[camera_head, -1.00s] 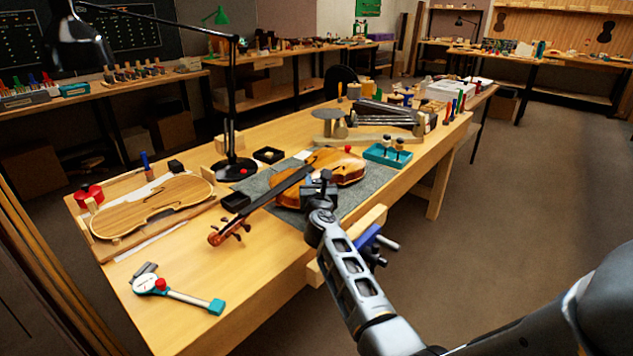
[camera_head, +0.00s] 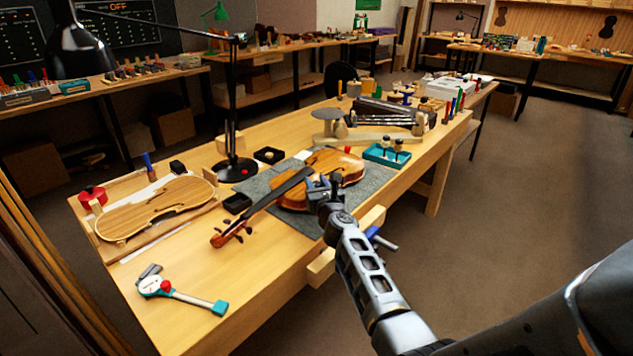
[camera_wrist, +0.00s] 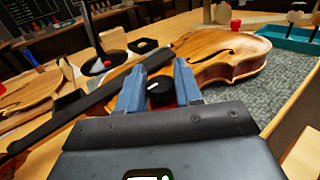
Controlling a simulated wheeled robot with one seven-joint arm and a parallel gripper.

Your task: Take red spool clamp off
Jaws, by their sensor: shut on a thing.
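The violin (camera_head: 331,165) lies on a grey mat (camera_head: 372,184) on the bench, with its scroll toward the lower left. My gripper (camera_head: 318,184) is at the violin's near edge. In the wrist view its two blue fingers (camera_wrist: 160,86) are shut on the red spool clamp, which has a black round top with a white mark (camera_wrist: 159,85). A little red shows below that top, between the fingers; the rest of the clamp is hidden. I cannot tell whether it still touches the violin. Another red piece (camera_wrist: 236,26) shows at the violin's far edge.
A black desk lamp (camera_head: 236,168) stands behind the violin. A violin plate (camera_head: 155,209) lies on a board at left, and a dial gauge (camera_head: 158,287) in front. A teal tray (camera_head: 387,155) with bottles is at right. The front bench surface is mostly clear.

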